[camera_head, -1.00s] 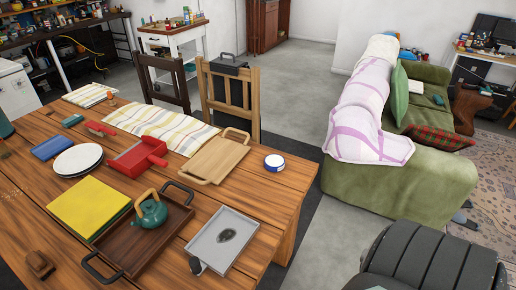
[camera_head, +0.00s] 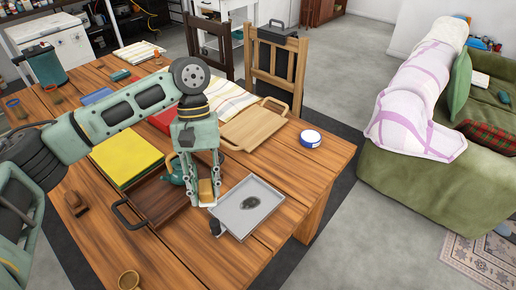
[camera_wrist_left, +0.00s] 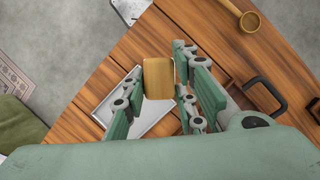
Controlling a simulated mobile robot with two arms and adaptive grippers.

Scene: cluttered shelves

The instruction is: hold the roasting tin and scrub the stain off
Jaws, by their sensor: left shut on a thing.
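The roasting tin (camera_head: 236,213) is a shallow grey rectangular tray lying flat at the table's right front edge. A dark oval stain (camera_head: 250,203) marks its floor, and a dark handle sticks out at its near left. My left gripper (camera_head: 207,199) points down just left of the tin, shut on a tan block (camera_head: 206,188) that looks like a sponge or scrubber. In the left wrist view the block (camera_wrist_left: 158,77) sits between the fingers (camera_wrist_left: 160,88), with part of the tin (camera_wrist_left: 149,119) behind it. Contact between block and tin cannot be told. My right gripper is not in view.
A dark wooden tray (camera_head: 160,207) with a teal teapot (camera_head: 172,172) stands left of the tin. A wooden board (camera_head: 256,125) and a blue-white round tub (camera_head: 311,138) lie behind it. Bare tabletop lies right of the tin.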

